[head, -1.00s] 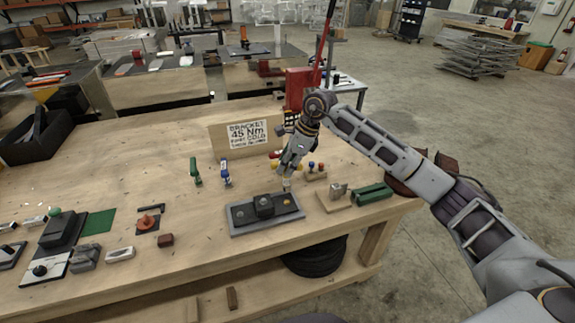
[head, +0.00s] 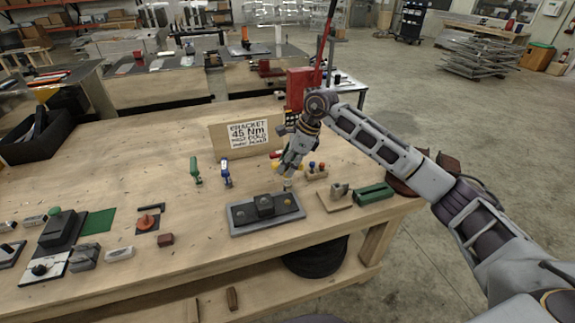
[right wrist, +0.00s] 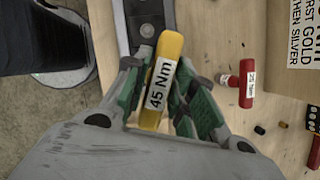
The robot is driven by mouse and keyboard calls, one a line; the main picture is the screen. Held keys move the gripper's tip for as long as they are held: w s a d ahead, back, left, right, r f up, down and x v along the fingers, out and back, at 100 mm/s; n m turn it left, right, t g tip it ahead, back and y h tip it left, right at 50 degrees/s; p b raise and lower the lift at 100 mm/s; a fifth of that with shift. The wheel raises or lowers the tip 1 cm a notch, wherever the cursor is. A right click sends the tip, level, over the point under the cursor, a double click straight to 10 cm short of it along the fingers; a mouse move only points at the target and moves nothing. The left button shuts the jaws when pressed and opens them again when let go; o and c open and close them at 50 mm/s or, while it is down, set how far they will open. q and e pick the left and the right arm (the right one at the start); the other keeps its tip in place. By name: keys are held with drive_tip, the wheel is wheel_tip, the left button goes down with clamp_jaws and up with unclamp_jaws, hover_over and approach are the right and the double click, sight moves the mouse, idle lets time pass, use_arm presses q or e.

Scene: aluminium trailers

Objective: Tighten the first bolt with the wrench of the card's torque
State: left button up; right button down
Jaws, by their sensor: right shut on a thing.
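My right gripper (head: 287,178) is shut on a yellow wrench (right wrist: 167,66) labelled 45 Nm, which also shows in the right wrist view between the green-padded fingers (right wrist: 157,100). It holds the wrench upright over the right end of the dark bracket plate (head: 265,222). A gold bolt (head: 288,202) shows there, close under the wrench; I cannot tell whether they touch. A silver bolt (head: 240,212) is at the plate's left end. The card (head: 248,134) reads BRACKET 45 Nm, first gold, then silver. My left gripper is not in view.
A green wrench (head: 195,171) and a blue wrench (head: 226,173) stand behind the plate.

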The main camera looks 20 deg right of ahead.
sight(288, 179)
drive_tip(key=shift+f+b, duration=1.05)
drive_tip(key=shift+f, duration=0.7)
drive_tip(key=shift+f+b, duration=0.5)
drive_tip(key=shift+b, duration=0.15)
drive_tip(key=shift+f+b, duration=0.7)
drive_tip(key=shift+f, duration=0.2)
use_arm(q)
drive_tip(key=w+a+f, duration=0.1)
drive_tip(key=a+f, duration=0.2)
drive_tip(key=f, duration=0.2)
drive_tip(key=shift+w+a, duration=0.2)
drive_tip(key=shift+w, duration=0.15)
use_arm(e)
drive_tip(key=shift+m, duration=0.4)
